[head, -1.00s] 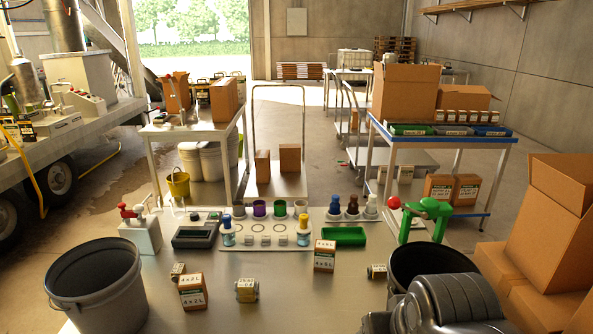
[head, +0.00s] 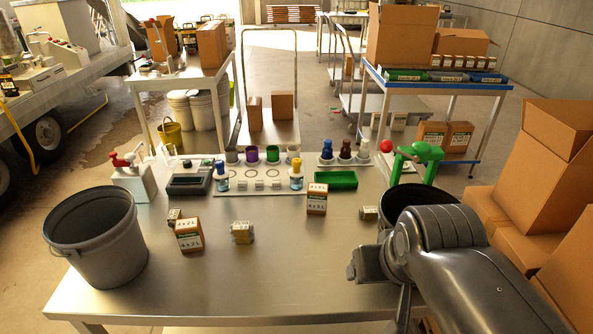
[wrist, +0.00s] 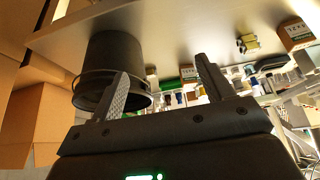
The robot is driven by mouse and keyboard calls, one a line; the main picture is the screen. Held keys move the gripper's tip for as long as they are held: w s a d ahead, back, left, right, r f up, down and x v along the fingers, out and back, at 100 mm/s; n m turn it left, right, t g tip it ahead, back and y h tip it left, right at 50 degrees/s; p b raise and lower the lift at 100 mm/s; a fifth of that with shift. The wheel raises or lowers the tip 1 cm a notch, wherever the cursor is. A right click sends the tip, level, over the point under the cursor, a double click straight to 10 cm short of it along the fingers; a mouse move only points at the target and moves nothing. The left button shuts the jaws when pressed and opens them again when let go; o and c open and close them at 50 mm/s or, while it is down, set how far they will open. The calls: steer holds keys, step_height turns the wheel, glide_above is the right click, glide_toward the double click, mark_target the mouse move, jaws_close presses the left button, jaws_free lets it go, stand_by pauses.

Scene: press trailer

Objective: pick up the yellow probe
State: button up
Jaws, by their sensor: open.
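I cannot make out a yellow probe for certain in either view. A dark handheld meter (head: 188,180) lies at the back left of the steel table (head: 290,285). Next to it a white rack plate (head: 262,193) holds several small pieces, with a blue-capped bottle (head: 222,178) and a yellow-capped bottle (head: 296,176) at its ends. My gripper (wrist: 163,68) is open, its two fingers apart with nothing between them. In the wrist view the table appears upside down, beyond the fingers. In the head view my arm covers the table's right front.
A grey bucket (head: 95,240) stands at the table's left; another dark bucket (wrist: 112,62) is close to my gripper. Small cartons (head: 189,236) (head: 317,198), a green tray (head: 336,180) and a green clamp-like tool (head: 418,158) also stand there. The front middle is clear.

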steer(key=shift+o, duration=0.4)
steer(key=w+a+r, duration=0.1)
steer(key=w+r, duration=0.4)
steer(key=w, duration=0.8)
steer(key=m+g, duration=0.1)
steer(key=m, duration=0.1)
glide_above(296, 167)
steer(key=s, duration=0.3)
step_height(296, 167, down, 12)
steer(key=shift+h, duration=0.3)
steer(key=x, duration=1)
steer(key=shift+w+a+f, duration=0.1)
steer(key=shift+w+f, duration=0.15)
steer(key=c, duration=1.1)
steer(key=shift+r, duration=0.15)
